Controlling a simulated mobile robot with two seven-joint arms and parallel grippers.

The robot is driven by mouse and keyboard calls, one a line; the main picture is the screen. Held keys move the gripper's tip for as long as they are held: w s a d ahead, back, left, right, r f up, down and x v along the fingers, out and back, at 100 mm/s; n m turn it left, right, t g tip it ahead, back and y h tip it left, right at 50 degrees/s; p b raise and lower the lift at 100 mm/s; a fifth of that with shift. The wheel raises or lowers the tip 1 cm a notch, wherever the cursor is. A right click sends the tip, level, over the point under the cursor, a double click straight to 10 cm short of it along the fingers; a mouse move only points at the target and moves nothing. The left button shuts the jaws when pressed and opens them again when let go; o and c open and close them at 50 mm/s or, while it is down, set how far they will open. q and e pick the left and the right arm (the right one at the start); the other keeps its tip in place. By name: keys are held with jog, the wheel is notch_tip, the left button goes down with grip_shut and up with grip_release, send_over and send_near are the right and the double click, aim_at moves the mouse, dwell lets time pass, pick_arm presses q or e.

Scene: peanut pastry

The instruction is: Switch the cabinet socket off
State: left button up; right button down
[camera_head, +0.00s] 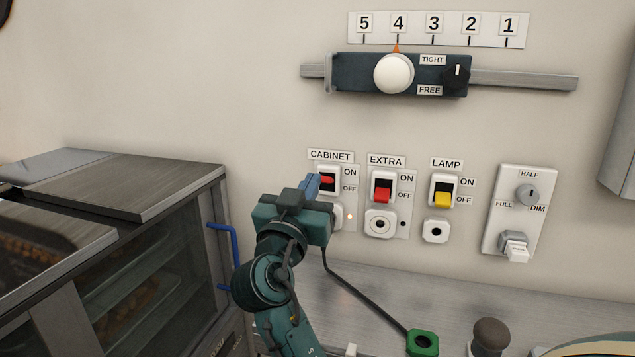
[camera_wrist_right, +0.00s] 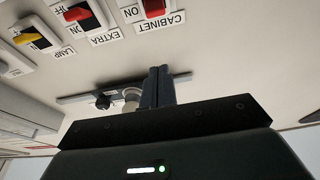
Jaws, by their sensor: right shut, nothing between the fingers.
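The CABINET switch (camera_head: 327,181) is a red rocker in a white frame on the wall, with ON and OFF labels at its right. Its exact tilt is hard to tell, as my gripper covers part of it. A small light (camera_head: 350,216) below it glows. My right gripper (camera_head: 312,185) is shut and empty, its blue-grey fingers close to the switch's lower left side; contact cannot be told. In the right wrist view the shut fingers (camera_wrist_right: 158,86) stand below the red rocker (camera_wrist_right: 154,8). The cabinet socket is mostly hidden behind my gripper. My left gripper is out of view.
The EXTRA switch (camera_head: 383,190) and LAMP switch (camera_head: 443,192) sit to the right, then a dimmer panel (camera_head: 515,215). A slider rail (camera_head: 525,80) runs above. A black cable leads down to a green box (camera_head: 422,343). A glass-fronted cabinet (camera_head: 150,270) stands left.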

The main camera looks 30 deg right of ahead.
notch_tip(320, 180, up, 3)
jog(key=p, duration=0.2)
send_over(327, 180)
jog(key=s+a, duration=0.1)
jog(key=a, duration=0.1)
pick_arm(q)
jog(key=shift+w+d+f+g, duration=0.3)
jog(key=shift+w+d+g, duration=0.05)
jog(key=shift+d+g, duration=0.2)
pick_arm(e)
jog(key=f, duration=0.4)
jog(key=shift+s+d+f, duration=0.15)
jog(key=shift+d+f, duration=0.15)
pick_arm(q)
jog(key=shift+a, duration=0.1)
